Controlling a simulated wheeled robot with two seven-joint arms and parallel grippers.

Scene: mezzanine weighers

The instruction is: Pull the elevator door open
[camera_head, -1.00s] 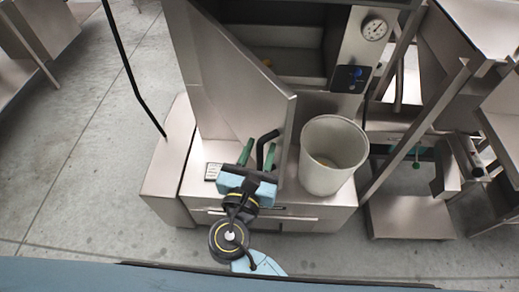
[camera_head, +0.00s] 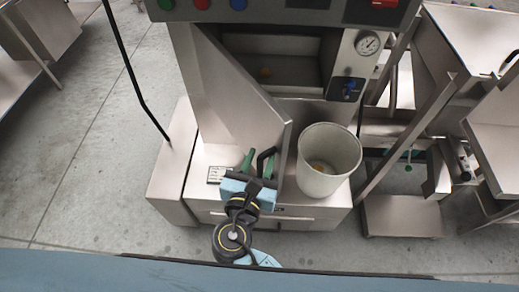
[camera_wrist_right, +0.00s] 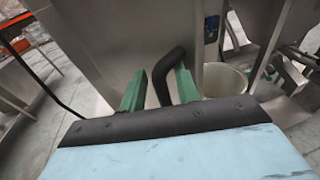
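The elevator door (camera_head: 232,95) is a tall grey metal panel, standing swung out at an angle from the machine front in the head view. Its black bent handle (camera_head: 265,163) is near the panel's lower free edge; it also shows in the right wrist view (camera_wrist_right: 165,75). My right gripper (camera_head: 259,164), with green fingers, is at the handle. In the wrist view the fingers (camera_wrist_right: 159,92) are apart, with the handle between them, nearer the right finger. A gap shows on the left; contact on the right is unclear. My left gripper is not in view.
A pale bucket (camera_head: 328,160) stands on the machine's base ledge just right of the door. A gauge (camera_head: 368,43) and dark switch panel (camera_head: 347,89) are on the machine front. Metal stands (camera_head: 403,214) crowd the right. Grey floor (camera_head: 80,150) is open on the left.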

